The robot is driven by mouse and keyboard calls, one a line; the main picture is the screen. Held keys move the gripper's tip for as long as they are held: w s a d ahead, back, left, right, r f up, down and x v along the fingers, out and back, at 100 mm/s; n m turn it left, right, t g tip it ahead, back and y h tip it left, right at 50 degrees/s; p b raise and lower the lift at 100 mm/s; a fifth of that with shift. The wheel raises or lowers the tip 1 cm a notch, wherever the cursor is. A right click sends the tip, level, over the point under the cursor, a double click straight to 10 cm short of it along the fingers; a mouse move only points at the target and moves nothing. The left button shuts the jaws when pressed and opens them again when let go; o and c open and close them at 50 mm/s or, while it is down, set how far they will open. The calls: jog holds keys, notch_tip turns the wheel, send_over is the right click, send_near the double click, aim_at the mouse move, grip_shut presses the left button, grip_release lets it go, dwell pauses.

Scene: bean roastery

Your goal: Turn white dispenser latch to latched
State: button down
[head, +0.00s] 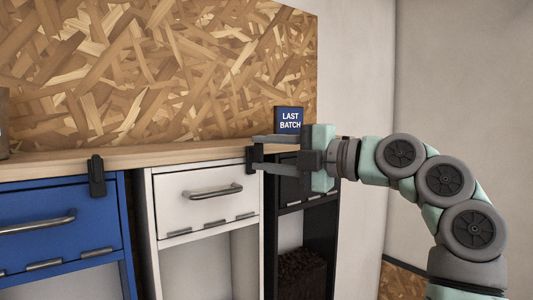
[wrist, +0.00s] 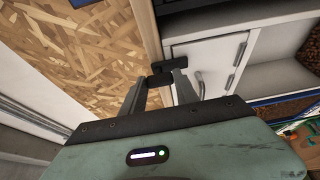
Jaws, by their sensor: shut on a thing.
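The white dispenser (head: 205,185) stands under the wooden counter in the head view, its front closed with a grey bar handle. Its black latch (head: 249,158) is at the upper right corner, between the tips of my gripper (head: 253,154). In the wrist view the dark latch (wrist: 170,66) shows at the fingertips of my gripper (wrist: 161,83), beside the white front (wrist: 207,52). My gripper is shut on this latch. The fingers partly cover it, so I cannot tell its exact angle.
The blue dispenser (head: 60,210) is at the left with its own black latch (head: 97,176) upright. A black dispenser (head: 291,190) is close on the right, behind my gripper. A "LAST BATCH" sign (head: 289,119) stands on the counter (head: 130,157) just above my gripper.

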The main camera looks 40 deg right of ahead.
jog(key=c, duration=0.9)
grip_release()
jog(key=b+v, duration=0.3)
jog(key=v, duration=0.7)
jog(key=shift+s+r+b, duration=0.1)
jog(key=shift+s+b, duration=0.2)
jog(key=shift+s, duration=0.1)
jog(key=shift+s+d, duration=0.1)
